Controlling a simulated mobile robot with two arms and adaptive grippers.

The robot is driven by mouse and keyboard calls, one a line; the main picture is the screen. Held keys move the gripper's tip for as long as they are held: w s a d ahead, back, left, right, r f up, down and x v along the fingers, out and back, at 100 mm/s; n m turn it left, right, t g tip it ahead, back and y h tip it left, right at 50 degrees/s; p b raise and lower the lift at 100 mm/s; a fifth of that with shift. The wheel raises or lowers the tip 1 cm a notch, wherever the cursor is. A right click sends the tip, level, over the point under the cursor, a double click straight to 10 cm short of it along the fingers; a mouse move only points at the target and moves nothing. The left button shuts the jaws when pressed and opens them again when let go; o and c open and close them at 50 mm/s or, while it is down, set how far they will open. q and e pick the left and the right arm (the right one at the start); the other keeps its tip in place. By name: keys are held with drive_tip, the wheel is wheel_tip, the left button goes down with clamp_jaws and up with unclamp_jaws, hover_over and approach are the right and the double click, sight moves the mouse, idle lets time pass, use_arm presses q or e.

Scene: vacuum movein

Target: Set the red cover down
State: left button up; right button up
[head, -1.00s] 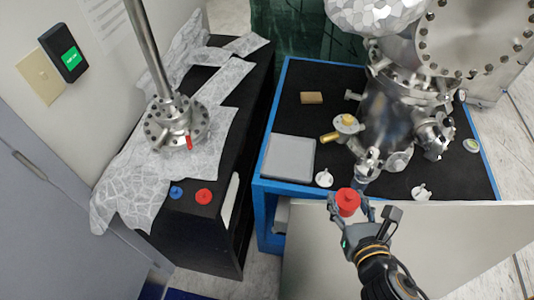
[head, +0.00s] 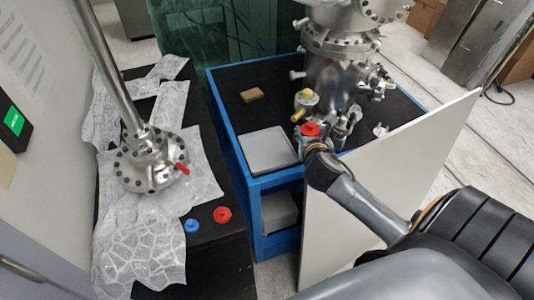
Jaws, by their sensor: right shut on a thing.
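A red cover (head: 311,129) is held in my right gripper (head: 314,138), near the front of the blue-framed table. The gripper is largely hidden behind its own wrist, and I cannot tell whether the cover touches the table's black top. A second red cover (head: 222,214) lies on the black bench at the left, beside a blue cover (head: 191,225). My left gripper is not in view.
The blue-framed table (head: 232,111) carries a grey flat box (head: 268,149), a tan block (head: 252,95), a yellow-topped valve (head: 305,98) and the steel vacuum chamber (head: 335,75). A flanged steel rod (head: 150,160) stands on crumpled foil. A pale panel (head: 390,175) stands at the table's front right.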

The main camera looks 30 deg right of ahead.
drive_tip(key=shift+w+d+f, duration=0.15)
drive_tip(key=shift+w+d, duration=0.1)
drive_tip(key=shift+w, duration=0.15)
drive_tip(key=w+a+f, duration=0.3)
drive_tip(key=w+a, duration=0.1)
drive_tip(key=w, duration=0.3)
hover_over(267, 152)
drive_tip(key=f, duration=0.3)
drive_tip(key=f+b, duration=0.1)
drive_tip(key=f, duration=0.1)
drive_tip(key=shift+s+d+f, duration=0.3)
drive_tip(key=shift+d, duration=0.05)
drive_tip(key=shift+w+a+f, duration=0.2)
drive_tip(key=shift+w+f, duration=0.15)
drive_tip(key=shift+f, duration=0.1)
wheel_tip(267, 152, down, 3)
use_arm(q)
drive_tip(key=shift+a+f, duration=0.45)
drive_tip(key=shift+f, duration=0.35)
drive_tip(key=shift+b, duration=0.3)
use_arm(e)
drive_tip(key=shift+f, duration=0.15)
drive_tip(key=o, duration=0.9)
